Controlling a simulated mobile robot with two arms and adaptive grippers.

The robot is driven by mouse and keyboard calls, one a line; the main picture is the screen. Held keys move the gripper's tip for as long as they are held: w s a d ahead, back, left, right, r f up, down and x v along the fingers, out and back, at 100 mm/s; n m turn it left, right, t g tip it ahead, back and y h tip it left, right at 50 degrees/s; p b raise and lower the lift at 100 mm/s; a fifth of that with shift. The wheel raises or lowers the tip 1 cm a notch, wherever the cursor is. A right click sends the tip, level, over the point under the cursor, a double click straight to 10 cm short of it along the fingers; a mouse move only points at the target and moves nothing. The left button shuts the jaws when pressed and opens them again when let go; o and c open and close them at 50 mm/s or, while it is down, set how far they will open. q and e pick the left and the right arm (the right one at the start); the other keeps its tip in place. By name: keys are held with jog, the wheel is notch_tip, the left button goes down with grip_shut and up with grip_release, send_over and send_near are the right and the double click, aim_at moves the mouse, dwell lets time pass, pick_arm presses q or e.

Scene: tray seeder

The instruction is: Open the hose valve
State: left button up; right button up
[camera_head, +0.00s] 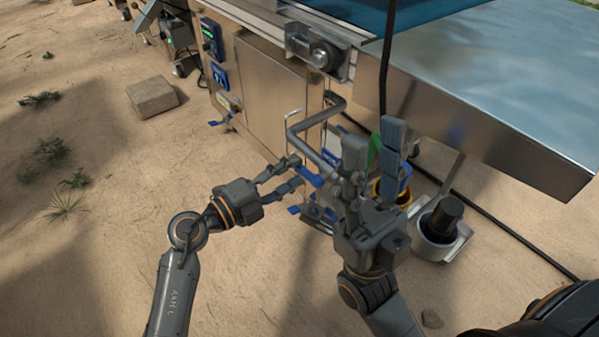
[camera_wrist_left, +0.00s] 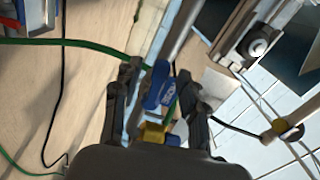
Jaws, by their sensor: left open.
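A blue valve lever (camera_head: 309,177) shows just beyond my left gripper (camera_head: 297,174) in the head view. My left gripper is open, its fingers pointing right toward the lever. In the left wrist view a blue lever (camera_wrist_left: 157,85) with a white mark stands between the spread fingers of my left gripper (camera_wrist_left: 163,82). A yellow part (camera_wrist_left: 153,133) lies below it, near the palm. Whether a finger touches the lever cannot be told. My right gripper (camera_head: 374,140) points up with its fingers apart and hides part of the area behind it.
A bent grey pipe (camera_head: 300,130) stands close above my left gripper. A steel cabinet (camera_head: 265,90) is behind it. A grey holder with a black cylinder (camera_head: 437,225) stands at the right. A green hose (camera_wrist_left: 85,44) crosses the left wrist view. Sandy ground at the left is mostly free.

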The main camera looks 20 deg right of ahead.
pick_arm(q)
jog(key=shift+b+x, duration=0.35)
jog(key=shift+x, duration=1.05)
grip_shut()
jog(key=shift+r+m+p, duration=0.4)
jog(key=shift+m+p, duration=0.2)
jog(key=shift+p, duration=0.2)
